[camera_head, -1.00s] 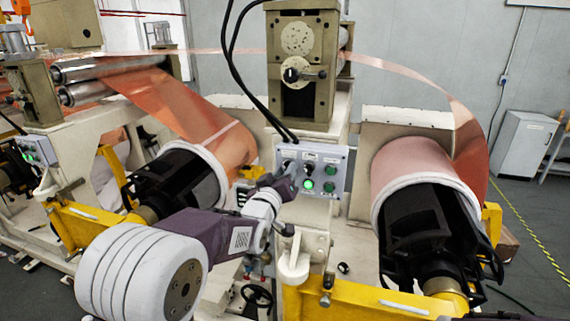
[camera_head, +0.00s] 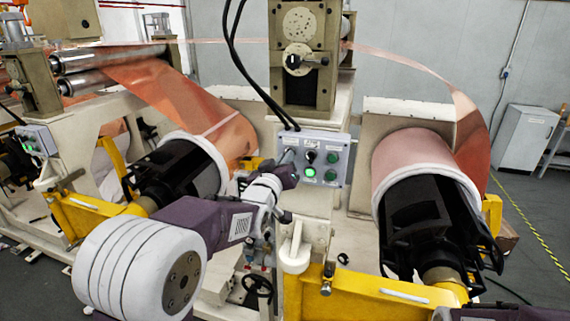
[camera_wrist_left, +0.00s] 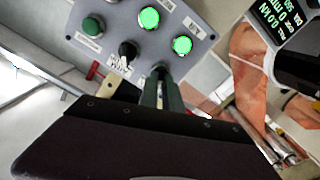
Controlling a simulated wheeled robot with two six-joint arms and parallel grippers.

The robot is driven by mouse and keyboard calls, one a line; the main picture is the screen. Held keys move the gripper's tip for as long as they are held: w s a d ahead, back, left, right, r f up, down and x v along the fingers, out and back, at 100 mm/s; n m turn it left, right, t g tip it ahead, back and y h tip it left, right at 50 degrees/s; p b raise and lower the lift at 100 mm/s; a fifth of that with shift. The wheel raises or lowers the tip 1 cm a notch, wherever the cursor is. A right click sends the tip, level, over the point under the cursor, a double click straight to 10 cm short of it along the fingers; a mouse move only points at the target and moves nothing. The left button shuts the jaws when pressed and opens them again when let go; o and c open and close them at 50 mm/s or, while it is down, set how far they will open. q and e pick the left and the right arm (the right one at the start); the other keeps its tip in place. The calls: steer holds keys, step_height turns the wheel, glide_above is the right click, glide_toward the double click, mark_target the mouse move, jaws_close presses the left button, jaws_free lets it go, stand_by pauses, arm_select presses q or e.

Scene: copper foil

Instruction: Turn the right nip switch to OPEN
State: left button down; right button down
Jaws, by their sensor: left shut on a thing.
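A grey control panel (camera_head: 343,152) with knobs and green buttons is on the machine's front. My left gripper (camera_head: 291,160) is at its upper left; in the left wrist view its fingers (camera_wrist_left: 161,88) are shut on a switch knob at the end of a row. The knob is mostly hidden by the fingers. Beside it in that row are a black switch knob (camera_wrist_left: 127,50), also in the head view (camera_head: 310,158), and a dark green button (camera_wrist_left: 92,25). Labels are too small to read, so I cannot tell which knob is the right nip switch. My right gripper is not in view.
Two lit green buttons (camera_wrist_left: 149,18) (camera_wrist_left: 183,45) are close to the gripped knob. A foil roll (camera_head: 405,158) is right of the panel, another (camera_head: 232,135) to its left. Black cables (camera_head: 232,70) hang above the panel. A yellow arm (camera_head: 340,294) is below.

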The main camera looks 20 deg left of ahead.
arm_select(q)
steer(key=m+b, duration=1)
steer(key=b, duration=0.1)
steer(key=shift+f+m, duration=0.3)
stand_by(0.4)
steer(key=c, duration=1.5)
jaws_free()
steer(key=shift+c, duration=0.2)
steer(key=shift+w+r, duration=0.1)
steer(key=shift+w, duration=0.05)
